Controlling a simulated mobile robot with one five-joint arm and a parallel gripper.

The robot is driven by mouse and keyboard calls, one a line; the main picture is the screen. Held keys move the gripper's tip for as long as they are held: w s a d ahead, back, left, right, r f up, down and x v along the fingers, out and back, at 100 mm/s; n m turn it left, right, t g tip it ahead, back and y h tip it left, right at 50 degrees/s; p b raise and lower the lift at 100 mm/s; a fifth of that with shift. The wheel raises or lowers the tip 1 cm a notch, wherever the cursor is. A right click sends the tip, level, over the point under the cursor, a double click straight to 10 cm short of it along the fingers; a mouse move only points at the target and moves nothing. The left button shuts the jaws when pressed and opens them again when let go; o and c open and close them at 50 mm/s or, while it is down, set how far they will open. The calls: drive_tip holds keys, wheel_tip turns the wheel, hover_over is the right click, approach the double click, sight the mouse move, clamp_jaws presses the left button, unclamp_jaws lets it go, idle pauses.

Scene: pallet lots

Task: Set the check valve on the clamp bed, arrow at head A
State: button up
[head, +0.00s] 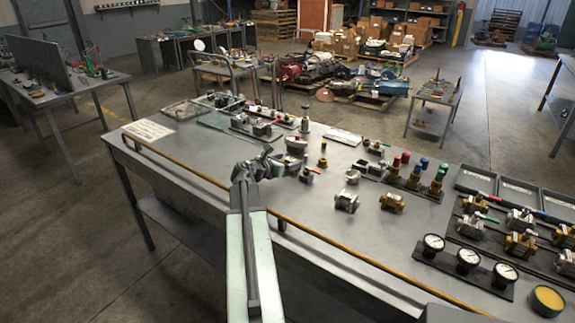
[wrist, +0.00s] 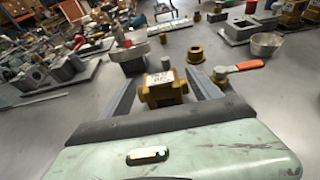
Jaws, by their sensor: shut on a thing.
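My gripper (head: 258,165) is over the near left part of the grey workbench. In the wrist view its two fingers (wrist: 165,95) are shut on a brass-coloured valve body (wrist: 165,88) with a pale marked label on top. The marking is too small to read, so I cannot tell which way an arrow points. In the head view the held valve is hard to make out against the gripper. A grey fixture with blocks on a dark base (head: 250,127) lies beyond the gripper, to the left; it may be the clamp bed. Letters on its heads cannot be read.
A silver valve (head: 346,201) and a brass valve (head: 392,202) stand on the bench to the right. Farther right are gauges (head: 467,260), a valve board and grey trays (head: 520,192). In the wrist view an orange-handled part (wrist: 238,68) lies right of the fingers.

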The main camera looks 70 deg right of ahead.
drive_tip(key=shift+f, duration=0.1)
drive_tip(key=o, duration=1.9)
drive_tip(key=shift+c, duration=0.2)
